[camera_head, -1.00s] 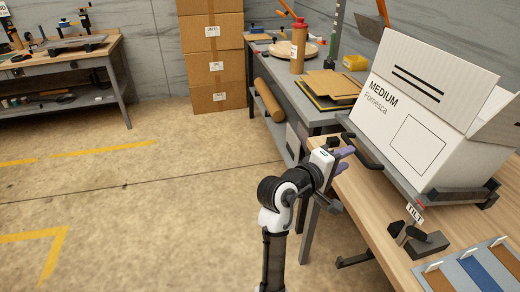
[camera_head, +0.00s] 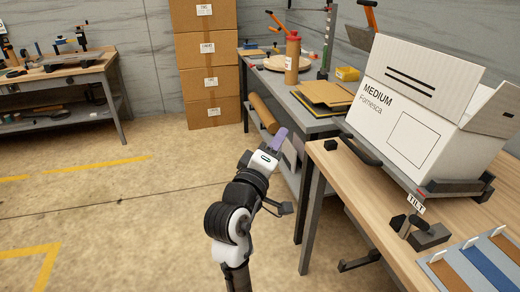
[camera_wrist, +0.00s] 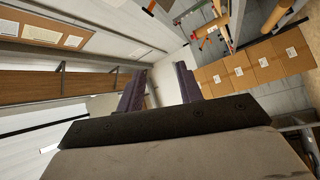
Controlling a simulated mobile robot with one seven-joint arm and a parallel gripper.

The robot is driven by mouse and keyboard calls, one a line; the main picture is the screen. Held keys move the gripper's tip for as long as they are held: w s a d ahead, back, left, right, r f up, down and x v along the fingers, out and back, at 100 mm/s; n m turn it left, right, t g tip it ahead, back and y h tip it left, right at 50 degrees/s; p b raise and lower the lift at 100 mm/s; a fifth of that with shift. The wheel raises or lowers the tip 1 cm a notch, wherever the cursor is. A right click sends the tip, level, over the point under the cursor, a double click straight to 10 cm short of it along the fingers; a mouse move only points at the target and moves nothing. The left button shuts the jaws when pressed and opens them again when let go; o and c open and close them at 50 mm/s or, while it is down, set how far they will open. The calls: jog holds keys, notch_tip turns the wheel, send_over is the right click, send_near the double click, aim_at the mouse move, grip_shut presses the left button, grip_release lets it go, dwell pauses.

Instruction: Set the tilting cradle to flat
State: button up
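The tilting cradle (camera_head: 458,188) is a dark frame on the wooden workbench at the right of the head view. It carries an open white box (camera_head: 425,110) marked MEDIUM and looks tilted; its exact angle is hard to judge. A white TILT label (camera_head: 416,204) stands by its near corner. A dark lever-like part on a block (camera_head: 420,232) is just below the label. My gripper (camera_head: 280,138) is left of the bench and apart from the cradle. In the wrist view, its purple fingers (camera_wrist: 159,88) are spread with nothing between them.
The wooden bench (camera_head: 345,185) has its left edge close to my arm. A tray with blue and brown strips (camera_head: 480,270) lies at its near end. A grey table (camera_head: 305,118) with a bottle and boards stands behind. Open floor (camera_head: 110,210) lies to the left.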

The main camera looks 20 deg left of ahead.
jog(key=shift+s+a+r+t+y, duration=0.2)
jog(key=shift+s+a+r+y, duration=0.2)
jog(key=shift+a, duration=0.2)
jog(key=shift+s+a+r+t+y, duration=0.2)
jog(key=shift+s+a+r+y, duration=0.05)
jog(key=shift+s+a+y, duration=0.25)
jog(key=c, duration=0.7)
jog(key=shift+w+d+f, duration=0.1)
jog(key=shift+w+d, duration=0.05)
jog(key=shift+w, duration=0.05)
grip_shut()
jog(key=w+d+f+m+g+h, duration=0.1)
jog(key=w+d+m+g+h, duration=0.3)
jog(key=d+m, duration=0.45)
jog(key=w+d+f+m+g+h+p, duration=0.1)
jog(key=w+d+m+g+h, duration=0.2)
jog(key=d+m+h, duration=0.55)
jog(key=w+d+f+m+g+h, duration=0.2)
jog(key=w+d+m+g, duration=0.3)
jog(key=d, duration=0.6)
jog(key=shift+s+a+f+m+t+p, duration=0.1)
jog(key=shift+s+f+m+t+p, duration=0.2)
jog(key=shift+f, duration=0.35)
jog(key=shift+s+a+f+m+t+p, duration=0.15)
jog(key=shift+f+t, duration=0.2)
jog(key=shift+f, duration=0.35)
jog(key=shift+s+d+f+m+t+p, duration=0.15)
jog(key=shift+s+f+t+p, duration=0.15)
jog(key=shift+f, duration=0.35)
